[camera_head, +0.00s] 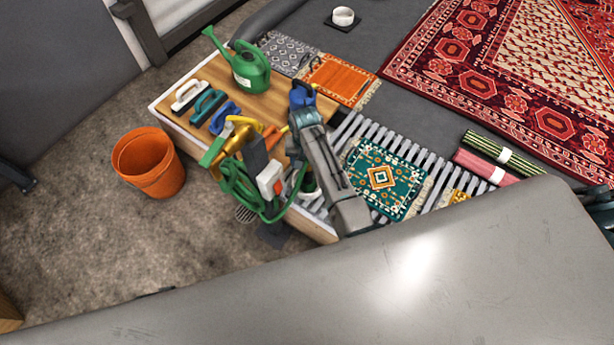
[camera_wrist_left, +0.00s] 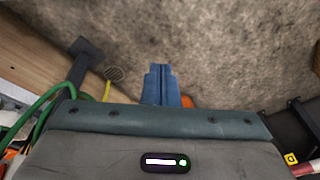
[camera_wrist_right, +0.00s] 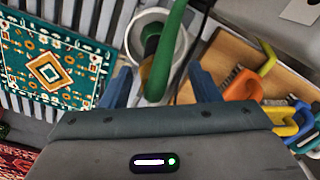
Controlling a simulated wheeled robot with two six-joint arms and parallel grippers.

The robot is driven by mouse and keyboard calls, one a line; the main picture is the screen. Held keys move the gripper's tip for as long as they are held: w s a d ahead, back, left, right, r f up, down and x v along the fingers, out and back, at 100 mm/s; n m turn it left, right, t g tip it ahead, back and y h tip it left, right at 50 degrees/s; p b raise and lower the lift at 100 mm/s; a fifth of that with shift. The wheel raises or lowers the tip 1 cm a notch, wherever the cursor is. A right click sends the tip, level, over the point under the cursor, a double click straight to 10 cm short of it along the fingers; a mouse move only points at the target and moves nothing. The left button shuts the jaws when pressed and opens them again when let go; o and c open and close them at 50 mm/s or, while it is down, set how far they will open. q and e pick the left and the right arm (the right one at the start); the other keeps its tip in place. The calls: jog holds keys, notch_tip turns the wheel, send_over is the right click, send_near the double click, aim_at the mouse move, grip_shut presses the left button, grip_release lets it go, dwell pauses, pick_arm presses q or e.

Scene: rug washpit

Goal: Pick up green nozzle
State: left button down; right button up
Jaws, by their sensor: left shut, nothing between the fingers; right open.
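The green nozzle (camera_wrist_right: 165,48) shows in the right wrist view as a thick green stem over a round white holder (camera_wrist_right: 140,22). It lies between the two blue fingers of my right gripper (camera_wrist_right: 162,76), which is open. I cannot tell whether either finger touches it. In the head view my right arm covers much of this spot, and the fingers are hard to make out. My left gripper (camera_wrist_left: 161,84) is shut and empty above the floor beside the wooden table. I cannot make it out clearly in the head view.
A looped green hose (camera_head: 240,188) hangs at the table's near end. A green watering can (camera_head: 249,72) and several brushes stand on the wooden table (camera_head: 283,96). A teal rug (camera_head: 381,181) lies on slats at right. An orange bucket (camera_head: 148,163) stands on the floor.

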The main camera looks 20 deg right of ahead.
aim_at(308, 174)
jog(key=f, duration=0.2)
jog(key=d+f, duration=0.1)
jog(key=f, duration=0.1)
jog(key=shift+w+f+b, duration=0.15)
jog(key=shift+f+b, duration=0.05)
jog(key=shift+b, duration=0.2)
jog(key=shift+f, duration=0.5)
pick_arm(q)
jog(key=r, duration=0.3)
jog(key=shift+w+d, duration=0.1)
jog(key=shift+w, duration=0.2)
pick_arm(e)
jog(key=c, duration=1.1)
jog(key=shift+o, duration=0.2)
jog(key=shift+r, duration=0.1)
